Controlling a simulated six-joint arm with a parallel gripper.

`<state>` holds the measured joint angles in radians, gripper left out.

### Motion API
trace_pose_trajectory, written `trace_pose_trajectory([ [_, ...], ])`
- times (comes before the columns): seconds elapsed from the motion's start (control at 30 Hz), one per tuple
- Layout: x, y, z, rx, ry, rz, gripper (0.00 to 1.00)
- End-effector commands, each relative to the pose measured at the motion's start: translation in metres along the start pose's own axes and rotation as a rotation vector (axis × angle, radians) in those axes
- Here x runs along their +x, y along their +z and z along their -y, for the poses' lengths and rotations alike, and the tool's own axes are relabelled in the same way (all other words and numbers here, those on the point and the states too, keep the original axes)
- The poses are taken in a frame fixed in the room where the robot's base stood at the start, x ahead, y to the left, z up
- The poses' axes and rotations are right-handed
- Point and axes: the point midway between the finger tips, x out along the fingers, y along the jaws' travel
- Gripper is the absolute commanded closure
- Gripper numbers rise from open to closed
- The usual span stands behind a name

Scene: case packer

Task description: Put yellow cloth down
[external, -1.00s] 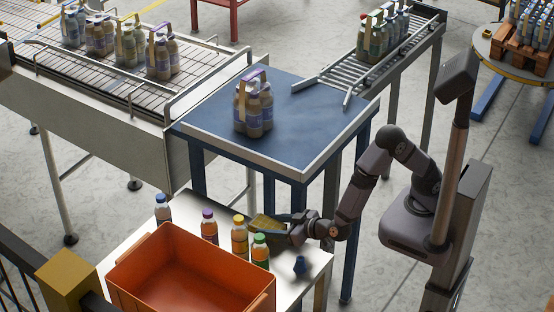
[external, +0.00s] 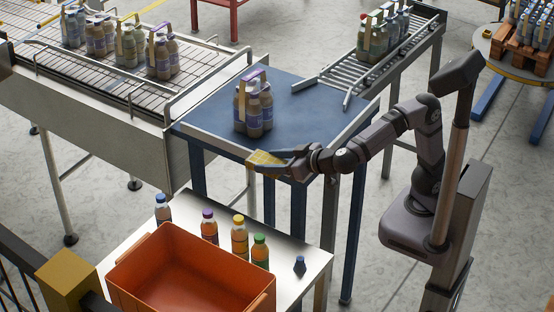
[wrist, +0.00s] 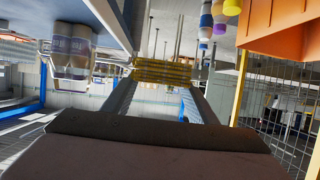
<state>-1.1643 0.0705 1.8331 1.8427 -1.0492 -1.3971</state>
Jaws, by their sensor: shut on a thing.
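The yellow cloth (external: 264,160) is held between the fingertips of my gripper (external: 282,161), beside the front edge of the blue table (external: 305,105) and above the level of the white side table. In the wrist view the yellow cloth (wrist: 163,73) shows as a folded, striped piece across the ends of both fingers. My gripper (wrist: 160,88) is shut on it. Part of the cloth is hidden by the fingers.
A bottle pack (external: 253,108) stands on the blue table. Several bottles and a small dark blue object (external: 299,264) stand on the white table (external: 285,283), beside an orange crate (external: 190,285). The blue table's right half is clear.

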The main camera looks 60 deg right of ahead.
Motion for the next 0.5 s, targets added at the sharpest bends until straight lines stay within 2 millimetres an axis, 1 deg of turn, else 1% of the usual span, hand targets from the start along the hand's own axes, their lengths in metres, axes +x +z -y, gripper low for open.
trace_pose_trajectory([
  [0.03, -0.005, -0.012, 0.000, 0.005, -0.003, -0.002, 0.69],
  [0.2, -0.016, -0.038, 0.000, 0.003, -0.002, -0.002, 0.69],
  [0.37, -0.002, -0.046, -0.028, 0.018, 0.056, 0.000, 0.69],
  [0.47, 0.008, -0.050, -0.048, 0.034, 0.095, -0.002, 0.69],
  [0.5, 0.012, -0.052, -0.058, 0.041, 0.113, -0.002, 0.69],
])
